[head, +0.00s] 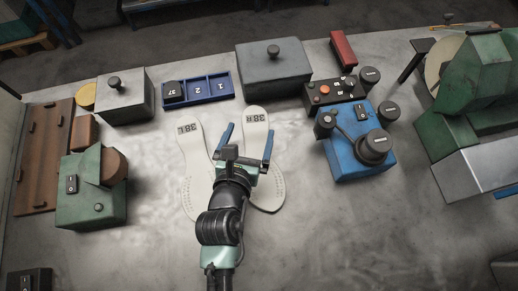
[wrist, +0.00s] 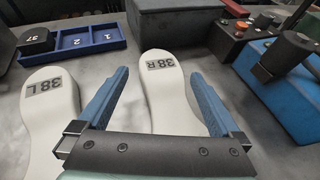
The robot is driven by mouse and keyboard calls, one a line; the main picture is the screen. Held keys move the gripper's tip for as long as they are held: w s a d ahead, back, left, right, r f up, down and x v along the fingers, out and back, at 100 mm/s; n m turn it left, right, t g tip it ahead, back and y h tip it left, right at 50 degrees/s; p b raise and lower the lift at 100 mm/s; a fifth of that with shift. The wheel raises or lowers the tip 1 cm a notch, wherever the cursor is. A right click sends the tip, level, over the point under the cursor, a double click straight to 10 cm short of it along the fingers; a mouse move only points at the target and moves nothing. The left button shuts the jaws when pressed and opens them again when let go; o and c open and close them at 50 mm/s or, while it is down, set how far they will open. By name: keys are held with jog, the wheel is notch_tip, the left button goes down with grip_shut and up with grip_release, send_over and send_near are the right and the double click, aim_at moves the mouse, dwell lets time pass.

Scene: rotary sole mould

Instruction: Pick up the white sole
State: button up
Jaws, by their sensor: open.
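Two white soles lie flat on the grey table. The left one (head: 190,150) is marked 38L and the right one (head: 255,125) is marked 38R. Both also show in the wrist view, the 38L sole (wrist: 48,120) at the left and the 38R sole (wrist: 163,95) in the middle. My gripper (head: 246,138) is open, with its blue fingers over the soles. In the wrist view my gripper (wrist: 158,95) has one finger on each side of the 38R sole, with nothing held. My wrist hides part of both soles in the head view.
A blue tray (head: 205,101) with numbered compartments and a grey lidded box (head: 273,70) stand behind the soles. A blue machine (head: 365,165) and a control box (head: 320,100) are to the right. A green machine (head: 75,205) is left.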

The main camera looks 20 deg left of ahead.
aim_at(256, 117)
jog(key=shift+x, duration=2.7)
jog(key=shift+d, duration=0.15)
jog(key=c, duration=1.2)
